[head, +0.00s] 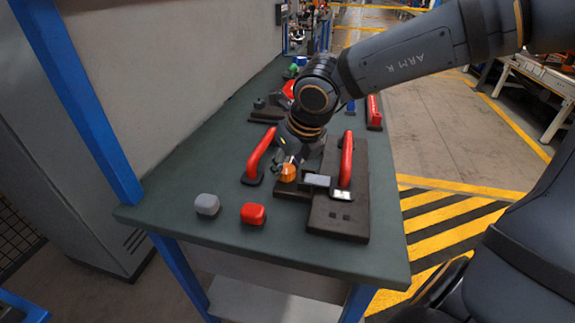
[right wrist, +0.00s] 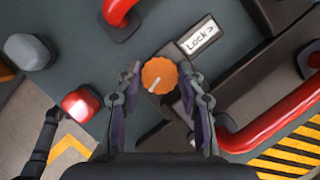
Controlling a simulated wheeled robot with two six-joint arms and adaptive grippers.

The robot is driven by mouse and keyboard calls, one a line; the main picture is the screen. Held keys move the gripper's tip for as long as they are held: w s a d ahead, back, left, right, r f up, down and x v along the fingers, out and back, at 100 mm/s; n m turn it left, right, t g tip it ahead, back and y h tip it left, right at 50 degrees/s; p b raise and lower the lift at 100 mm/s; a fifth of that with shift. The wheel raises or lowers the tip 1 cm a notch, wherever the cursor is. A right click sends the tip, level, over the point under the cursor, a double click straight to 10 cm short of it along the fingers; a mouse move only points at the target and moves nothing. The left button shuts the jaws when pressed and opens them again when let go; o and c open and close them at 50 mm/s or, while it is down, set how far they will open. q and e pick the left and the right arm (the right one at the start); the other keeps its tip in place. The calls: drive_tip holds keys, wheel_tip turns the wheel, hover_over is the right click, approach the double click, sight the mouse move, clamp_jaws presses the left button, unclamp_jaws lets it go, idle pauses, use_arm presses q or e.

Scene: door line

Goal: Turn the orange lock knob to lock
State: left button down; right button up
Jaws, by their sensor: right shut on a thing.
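The orange lock knob (head: 288,173) sits on a dark base on the bench in the head view. In the right wrist view the round knob (right wrist: 160,75) shows a pale pointer line slanting to the lower left. A white label reading "Lock >" (right wrist: 198,35) lies to its upper right in that view. My right gripper (right wrist: 160,82) has one finger on each side of the knob and is shut on it. In the head view the right gripper (head: 288,163) reaches down over the knob, partly hiding it. My left gripper is not in view.
Red handles (head: 260,153) (head: 346,160) stand on either side of the knob. A grey block (head: 316,181) sits just right of it. A grey cap (head: 207,204) and a red cap (head: 253,214) stand near the front of the green bench (head: 180,222). More parts lie farther back.

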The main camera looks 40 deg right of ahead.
drive_tip(key=o, duration=1.2)
